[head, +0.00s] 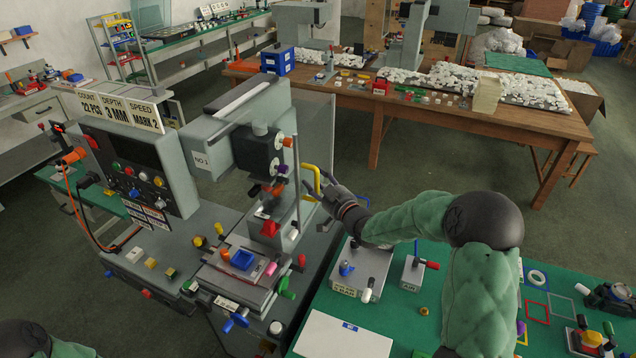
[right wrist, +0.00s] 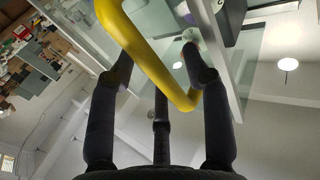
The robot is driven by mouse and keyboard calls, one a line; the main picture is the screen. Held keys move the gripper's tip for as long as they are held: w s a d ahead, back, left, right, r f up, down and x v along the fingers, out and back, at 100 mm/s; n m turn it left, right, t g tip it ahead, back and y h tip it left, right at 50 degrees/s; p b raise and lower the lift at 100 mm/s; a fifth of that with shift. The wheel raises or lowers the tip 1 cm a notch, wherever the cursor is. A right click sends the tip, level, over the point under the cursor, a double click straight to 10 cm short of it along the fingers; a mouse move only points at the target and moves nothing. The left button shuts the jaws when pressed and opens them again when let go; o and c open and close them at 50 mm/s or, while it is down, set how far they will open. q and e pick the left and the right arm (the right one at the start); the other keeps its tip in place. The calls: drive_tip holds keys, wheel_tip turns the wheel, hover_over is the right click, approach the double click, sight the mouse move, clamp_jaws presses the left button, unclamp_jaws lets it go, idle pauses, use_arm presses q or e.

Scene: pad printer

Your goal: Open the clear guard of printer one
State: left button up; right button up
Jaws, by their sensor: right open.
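Printer one is the grey machine with the "NO 1" label (head: 201,160) at the left centre of the head view. Its clear guard (head: 315,130) is a see-through panel on the machine's right side, with a yellow handle (head: 309,180). My right gripper (head: 325,192) is at this handle. In the right wrist view the yellow handle (right wrist: 150,60) passes between the open fingers of my right gripper (right wrist: 158,65); I cannot tell whether they touch it. My left gripper is out of view; only part of my left arm shows at the bottom left.
A control box (head: 138,165) with buttons stands left of the press. A green table (head: 420,325) with small fixtures lies at the front right. A wooden table (head: 400,97) with many white parts stands behind. Open floor lies between the tables.

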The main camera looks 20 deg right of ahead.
sight(321, 154)
clamp_jaws()
drive_tip(key=shift+w+d, duration=0.25)
drive_tip(key=shift+d, duration=0.1)
drive_tip(key=w+d, duration=0.3)
drive_tip(key=w+d+b, duration=0.1)
drive_tip(key=w+d, duration=0.2)
drive_tip(key=d, duration=0.1)
drive_tip(key=shift+w, duration=0.2)
drive_tip(key=w+d+p, duration=0.6)
drive_tip(key=w+d, duration=0.4)
drive_tip(key=d, duration=0.1)
drive_tip(key=shift+d, duration=0.25)
drive_tip(key=shift+w, duration=0.1)
unclamp_jaws()
